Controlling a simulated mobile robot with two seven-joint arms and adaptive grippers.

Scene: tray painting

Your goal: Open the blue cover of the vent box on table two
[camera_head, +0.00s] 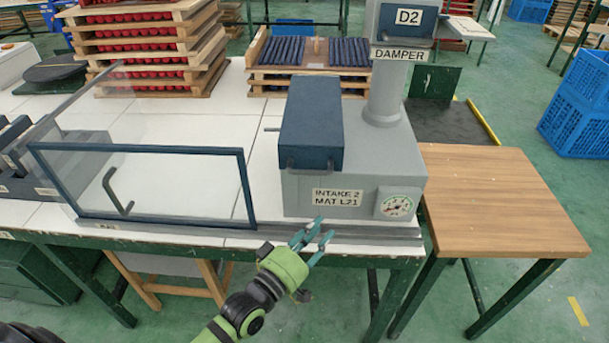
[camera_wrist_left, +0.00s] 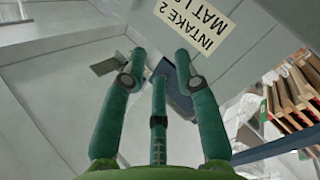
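The grey vent box (camera_head: 300,195) stands on the white table, labelled "INTAKE 2 MAT L21", with a round gauge on its front. Its dark blue cover (camera_head: 312,112) lies flat over the left part of the top and looks shut. A small dark handle (camera_head: 308,163) is at the cover's front edge. My left gripper (camera_head: 319,230) is in front of the box and below the label, fingers spread and empty, apart from the handle. In the left wrist view the open fingers (camera_wrist_left: 160,62) point towards the box; its label (camera_wrist_left: 209,30) shows upside down. My right gripper is not in view.
A glass panel in a blue frame (camera_head: 240,185) with a handle stands left of the box. A grey column with "DAMPER" and "D2" signs (camera_head: 388,85) rises at the box's back right. A wooden side table (camera_head: 500,200) is at right. Stacked trays (camera_head: 150,60) stand behind.

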